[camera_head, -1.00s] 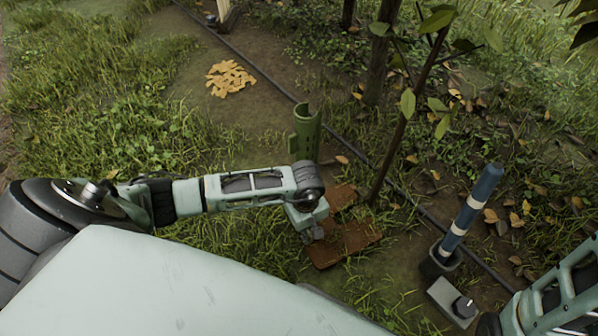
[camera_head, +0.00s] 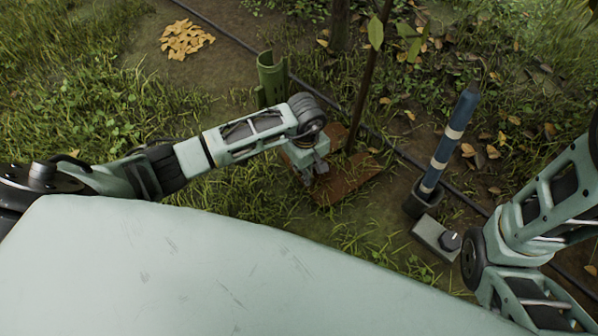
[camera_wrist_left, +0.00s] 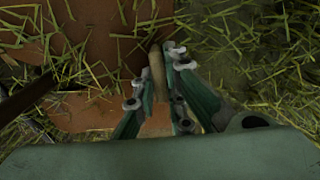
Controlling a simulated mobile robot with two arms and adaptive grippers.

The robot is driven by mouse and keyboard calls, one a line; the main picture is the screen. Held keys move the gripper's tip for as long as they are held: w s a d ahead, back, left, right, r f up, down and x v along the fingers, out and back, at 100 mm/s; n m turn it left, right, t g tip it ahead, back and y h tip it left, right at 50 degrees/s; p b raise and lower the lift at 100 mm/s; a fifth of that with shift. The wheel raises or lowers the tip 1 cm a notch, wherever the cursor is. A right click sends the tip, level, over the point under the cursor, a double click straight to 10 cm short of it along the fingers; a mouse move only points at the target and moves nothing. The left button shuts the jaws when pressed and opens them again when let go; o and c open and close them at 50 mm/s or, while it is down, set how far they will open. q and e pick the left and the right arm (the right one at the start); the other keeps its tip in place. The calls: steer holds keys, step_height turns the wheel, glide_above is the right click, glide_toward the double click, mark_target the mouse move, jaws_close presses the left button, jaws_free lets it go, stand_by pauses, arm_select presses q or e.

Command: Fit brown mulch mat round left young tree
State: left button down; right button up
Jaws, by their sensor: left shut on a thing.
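The brown mulch mat (camera_head: 352,182) lies low over grass beside the slim trunk of a young tree (camera_head: 363,85). The mat has a gap between two parts, and the trunk's foot stands in or at this gap; the exact fit is unclear. My left gripper (camera_head: 317,176) is low at the mat's near left side. In the left wrist view, the left gripper's fingers (camera_wrist_left: 160,88) are shut on a tan peg-like grip (camera_wrist_left: 157,72) at the mat (camera_wrist_left: 92,38). The dark trunk (camera_wrist_left: 24,97) shows at left there. My right arm is at right; its gripper is out of view.
A green slotted tube (camera_head: 271,80) stands behind my left arm. A blue and white striped post (camera_head: 451,138) stands in a dark holder at right, by a grey box with a knob (camera_head: 436,238). A dark hose (camera_head: 415,164) crosses the ground.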

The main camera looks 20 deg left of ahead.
arm_select(q)
steer(key=shift+w+d+b, duration=0.5)
steer(key=shift+w, duration=0.3)
steer(key=shift+w+d+b, duration=0.5)
steer(key=shift+w, duration=0.3)
steer(key=shift+f+b, duration=0.6)
steer(key=shift+f, duration=0.3)
steer(key=c, duration=1.7)
jaws_free()
steer(key=shift+r+p, duration=2.5)
steer(key=shift+r, duration=0.45)
